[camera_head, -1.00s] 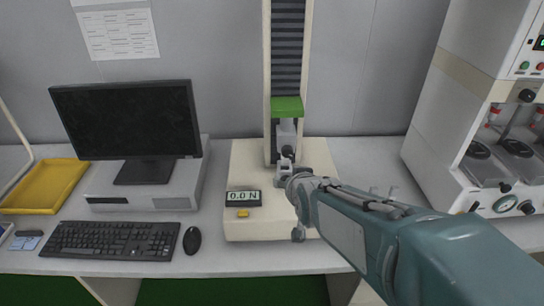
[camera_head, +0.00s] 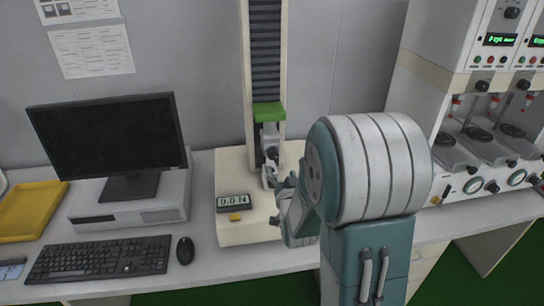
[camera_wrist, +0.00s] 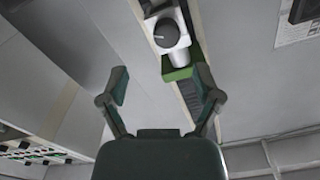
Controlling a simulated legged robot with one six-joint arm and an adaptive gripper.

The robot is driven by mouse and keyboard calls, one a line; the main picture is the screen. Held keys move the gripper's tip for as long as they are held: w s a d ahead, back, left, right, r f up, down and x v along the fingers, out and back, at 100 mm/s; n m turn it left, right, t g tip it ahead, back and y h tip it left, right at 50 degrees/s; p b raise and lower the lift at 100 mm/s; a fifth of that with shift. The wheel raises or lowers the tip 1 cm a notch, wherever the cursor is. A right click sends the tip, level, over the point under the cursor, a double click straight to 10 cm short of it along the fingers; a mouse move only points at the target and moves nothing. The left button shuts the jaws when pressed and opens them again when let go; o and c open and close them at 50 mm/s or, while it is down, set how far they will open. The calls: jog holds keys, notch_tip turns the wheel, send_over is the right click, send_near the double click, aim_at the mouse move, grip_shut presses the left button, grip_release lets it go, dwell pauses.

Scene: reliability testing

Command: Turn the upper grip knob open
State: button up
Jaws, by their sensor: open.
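The tensile tester's upper grip (camera_head: 269,134) is a grey block hanging below the green crosshead (camera_head: 269,112). Its dark round knob (camera_head: 272,153) sits low on the front of it. In the wrist view the knob (camera_wrist: 167,32) faces me at the top centre, on the pale grip beside the green crosshead (camera_wrist: 178,73). My gripper (camera_wrist: 162,80) is open and empty, its two fingers spread wide. The knob lies beyond the fingertips, roughly in line with the gap and apart from them. In the head view my gripper (camera_head: 278,184) is just below the knob, partly hidden by my arm.
The tester's base (camera_head: 245,228) carries a display reading 0.0 N (camera_head: 233,202). A monitor (camera_head: 107,145), keyboard (camera_head: 98,259), mouse (camera_head: 185,250) and yellow tray (camera_head: 30,210) stand to the left. A tall white machine (camera_head: 470,110) stands to the right.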

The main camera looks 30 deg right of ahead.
aim_at(273, 157)
jog(key=x, duration=0.2)
jog(key=a+x, duration=0.1)
jog(key=x, duration=0.4)
jog(key=shift+w+a, duration=0.1)
jog(key=shift+w, duration=0.5)
jog(key=shift+w+d, duration=0.15)
jog(key=shift+d, duration=0.45)
jog(key=shift+a, duration=0.1)
jog(key=c, duration=1.1)
jog(key=shift+a, duration=0.2)
grip_shut()
